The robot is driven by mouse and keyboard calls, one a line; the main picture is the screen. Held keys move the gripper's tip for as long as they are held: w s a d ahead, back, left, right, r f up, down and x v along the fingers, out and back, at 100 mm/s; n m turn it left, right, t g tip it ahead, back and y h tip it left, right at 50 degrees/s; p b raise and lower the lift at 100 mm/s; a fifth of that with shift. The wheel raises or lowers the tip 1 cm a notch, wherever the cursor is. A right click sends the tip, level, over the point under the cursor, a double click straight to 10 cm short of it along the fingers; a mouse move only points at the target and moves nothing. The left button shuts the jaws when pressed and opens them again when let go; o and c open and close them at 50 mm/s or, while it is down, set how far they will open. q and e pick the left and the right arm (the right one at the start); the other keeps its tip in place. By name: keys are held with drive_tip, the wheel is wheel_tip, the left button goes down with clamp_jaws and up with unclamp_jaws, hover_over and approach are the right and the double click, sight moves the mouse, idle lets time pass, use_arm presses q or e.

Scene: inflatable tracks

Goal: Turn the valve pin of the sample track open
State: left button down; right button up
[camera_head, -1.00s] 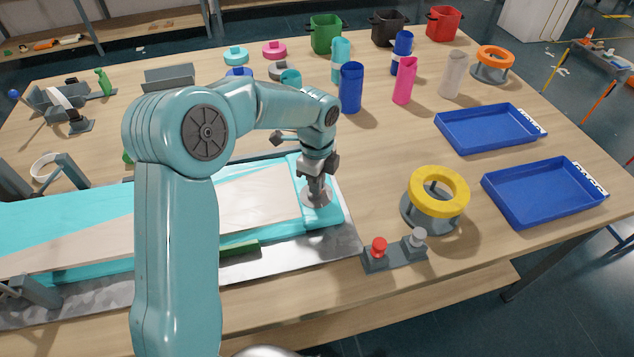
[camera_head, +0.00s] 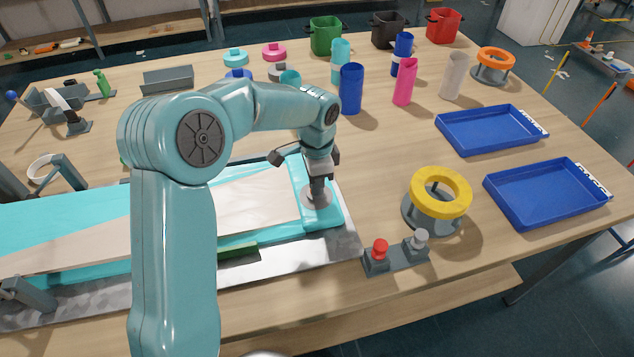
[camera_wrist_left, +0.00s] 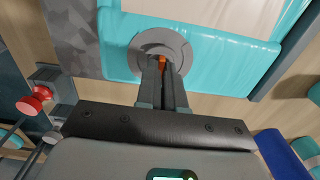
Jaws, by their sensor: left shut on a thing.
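The sample track (camera_head: 240,205) lies flat on a grey sheet on the table, turquoise with a pale beige middle. Near its right end is a round grey valve seat (camera_head: 318,197), which also shows in the left wrist view (camera_wrist_left: 178,43). My left gripper (camera_head: 318,190) points down over the seat. In the left wrist view its two fingers (camera_wrist_left: 162,75) are shut on the small orange valve pin (camera_wrist_left: 162,61) at the middle of the seat. Most of the pin is hidden between the fingers. My right gripper is not in view.
A stand with a red knob (camera_head: 380,250) and a grey knob is right of the track. A yellow ring on a grey stand (camera_head: 440,193) and blue trays (camera_head: 545,195) lie farther right. Several bottles, including a blue one (camera_head: 351,90), stand behind. A green block (camera_head: 238,252) lies along the track's front edge.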

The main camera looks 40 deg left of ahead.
use_arm(q)
drive_tip(key=shift+s+a, duration=0.1)
idle(0.5)
drive_tip(key=c, duration=1.3)
unclamp_jaws()
drive_tip(key=shift+o, duration=0.2)
drive_tip(key=shift+r, duration=0.1)
wheel_tip(320, 180, up, 16)
drive_tip(key=p, duration=0.1)
